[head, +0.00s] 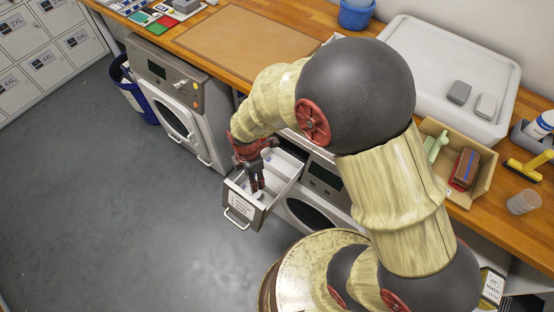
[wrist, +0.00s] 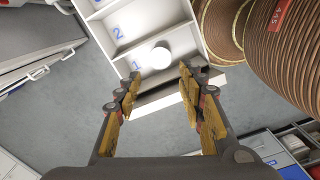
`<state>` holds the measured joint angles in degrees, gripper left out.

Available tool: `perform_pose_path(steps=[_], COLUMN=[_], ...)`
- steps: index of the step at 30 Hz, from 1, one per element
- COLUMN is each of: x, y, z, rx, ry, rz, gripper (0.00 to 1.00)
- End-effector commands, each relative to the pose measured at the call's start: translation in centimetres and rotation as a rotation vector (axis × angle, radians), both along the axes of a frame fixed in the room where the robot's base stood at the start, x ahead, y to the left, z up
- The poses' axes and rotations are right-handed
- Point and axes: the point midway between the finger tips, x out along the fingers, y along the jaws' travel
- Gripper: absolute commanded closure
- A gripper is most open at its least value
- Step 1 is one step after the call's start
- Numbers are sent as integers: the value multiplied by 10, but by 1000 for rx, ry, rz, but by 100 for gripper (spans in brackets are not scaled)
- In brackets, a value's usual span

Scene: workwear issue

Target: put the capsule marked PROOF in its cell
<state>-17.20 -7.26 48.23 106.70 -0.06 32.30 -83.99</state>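An open light-grey drawer (head: 262,212) with a label and a handle on its front sticks out below the worktop. In the wrist view the drawer (wrist: 197,48) is split into cells numbered in blue, with 1 and 2 readable. A white round capsule (wrist: 160,57) shows at the cell marked 1; no word on it can be read, so I cannot tell if it is the one marked PROOF. My gripper (head: 256,184) points down into the drawer. In the wrist view my gripper (wrist: 157,78) has its fingers spread apart, with the capsule beyond and between the tips, not clasped.
A washing machine (head: 178,118) stands left of the drawer, another machine (head: 322,180) right behind it. A blue bin (head: 135,95) stands on the floor. The floor at left is clear.

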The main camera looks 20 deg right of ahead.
Motion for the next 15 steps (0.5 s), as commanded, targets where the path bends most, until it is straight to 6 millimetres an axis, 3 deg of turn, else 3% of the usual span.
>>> perform_pose_path(steps=[2,5,10,15], x=[3,8,4,-30], y=[-2,-11,-41,-75], z=[11,45,143,230], rx=[5,19,81,181], ry=[-14,-52,-156,-250], rz=[-35,-158,-557,-995], gripper=[61,61,61,61])
